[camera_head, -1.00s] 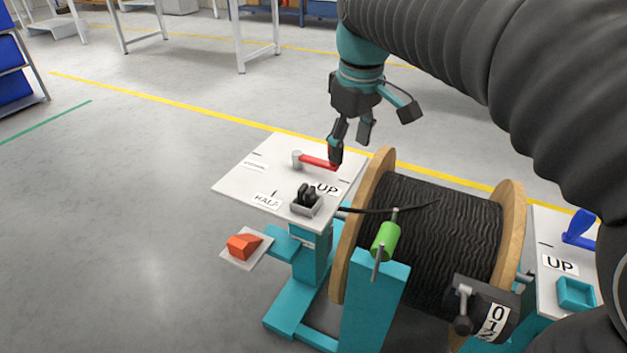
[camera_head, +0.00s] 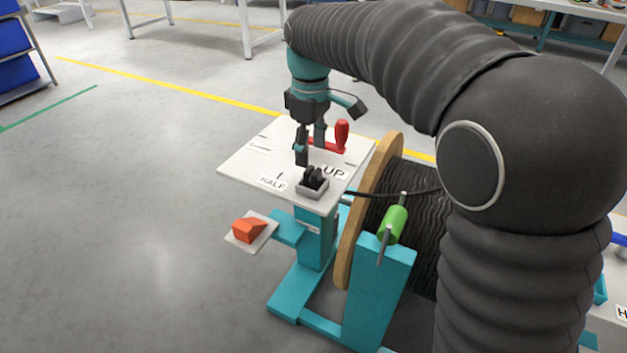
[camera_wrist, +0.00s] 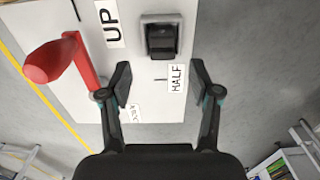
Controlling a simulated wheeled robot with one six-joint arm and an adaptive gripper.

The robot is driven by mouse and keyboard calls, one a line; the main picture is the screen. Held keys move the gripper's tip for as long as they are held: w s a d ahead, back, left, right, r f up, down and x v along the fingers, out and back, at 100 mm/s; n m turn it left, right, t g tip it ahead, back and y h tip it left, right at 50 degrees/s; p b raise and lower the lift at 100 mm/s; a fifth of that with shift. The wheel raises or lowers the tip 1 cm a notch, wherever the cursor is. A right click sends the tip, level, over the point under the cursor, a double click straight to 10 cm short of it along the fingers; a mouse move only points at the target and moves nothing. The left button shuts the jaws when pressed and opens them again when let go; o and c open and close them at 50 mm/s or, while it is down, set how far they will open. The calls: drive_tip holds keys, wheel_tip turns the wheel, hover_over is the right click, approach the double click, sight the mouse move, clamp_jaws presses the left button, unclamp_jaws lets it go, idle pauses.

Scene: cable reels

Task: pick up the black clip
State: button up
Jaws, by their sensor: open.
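The black clip (camera_head: 313,175) stands in a small grey tray (camera_head: 313,192) at the front corner of the white panel (camera_head: 250,165). In the wrist view the clip (camera_wrist: 161,38) shows at top centre inside its grey holder. My gripper (camera_head: 303,160) is above the panel, just behind and left of the clip in the head view. In the wrist view my gripper (camera_wrist: 159,85) is open and empty, its two fingers apart below the clip. The fingers do not appear to touch the clip.
A red-handled lever (camera_head: 341,136) stands on the panel beside my gripper; it is at left in the wrist view (camera_wrist: 60,63). The cable reel (camera_head: 368,215) and green roller (camera_head: 394,222) are right of the panel. An orange wedge (camera_head: 248,230) sits on a low plate in front.

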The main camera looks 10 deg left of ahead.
sight(313, 170)
drive_tip(key=shift+s+d+f+b, duration=0.1)
drive_tip(key=shift+s+f+b, duration=0.05)
drive_tip(key=shift+f, duration=1.3)
drive_tip(key=shift+s+d+f+b, duration=0.1)
drive_tip(key=shift+s+f+b, duration=0.05)
drive_tip(key=shift+f, duration=1.3)
clamp_jaws()
